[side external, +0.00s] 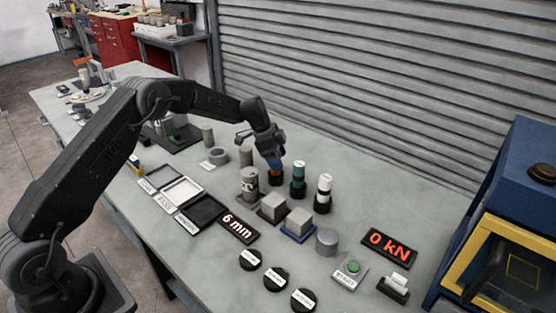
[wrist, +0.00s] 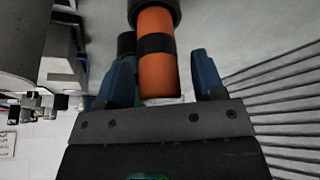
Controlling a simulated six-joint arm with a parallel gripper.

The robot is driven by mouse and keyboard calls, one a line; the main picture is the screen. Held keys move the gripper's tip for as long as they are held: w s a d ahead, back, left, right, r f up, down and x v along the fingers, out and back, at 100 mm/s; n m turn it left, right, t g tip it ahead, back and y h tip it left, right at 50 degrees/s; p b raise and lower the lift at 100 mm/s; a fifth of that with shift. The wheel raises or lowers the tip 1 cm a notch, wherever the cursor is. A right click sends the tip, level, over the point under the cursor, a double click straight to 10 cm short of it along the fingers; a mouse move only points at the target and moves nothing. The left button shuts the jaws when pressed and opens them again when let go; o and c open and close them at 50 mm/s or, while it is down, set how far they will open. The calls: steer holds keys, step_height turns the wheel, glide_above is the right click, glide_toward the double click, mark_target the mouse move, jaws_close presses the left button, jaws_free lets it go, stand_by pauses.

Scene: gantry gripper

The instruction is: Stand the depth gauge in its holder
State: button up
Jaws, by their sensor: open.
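An orange cylinder with a black band, which appears to be the depth gauge (wrist: 157,70), stands upright in a round black holder (wrist: 153,12). In the side view, the orange cylinder (side external: 275,164) is partly hidden by my gripper (side external: 273,158), and its black holder (side external: 276,179) shows below. My gripper (wrist: 164,75) is open, with its blue fingers on either side of the orange cylinder. The left finger looks close to it, and a gap shows at the right finger. I cannot tell whether either finger touches it.
A metal canister (side external: 249,181) and grey blocks (side external: 299,219) are in front. A ribbed shutter (side external: 400,80) rises behind the bench.

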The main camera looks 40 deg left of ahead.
steer(key=v, duration=1.2)
steer(key=s+d+r+n+t+y, duration=0.1)
steer(key=s+d+r+n, duration=0.25)
steer(key=s+r, duration=0.4)
steer(key=s+d+r+n+y, duration=0.1)
steer(key=s+d+r+n, duration=0.1)
steer(key=s+d+r, duration=0.55)
steer(key=s+f+n+t+y, duration=0.1)
steer(key=s+n, duration=0.1)
steer(key=s, duration=0.9)
steer(key=s+f+n+t, duration=0.1)
steer(key=s+f+n, duration=0.1)
steer(key=s, duration=1)
steer(key=shift+s+f+n+y, duration=0.15)
steer(key=shift+f+n+y, duration=0.2)
steer(key=shift+n, duration=0.5)
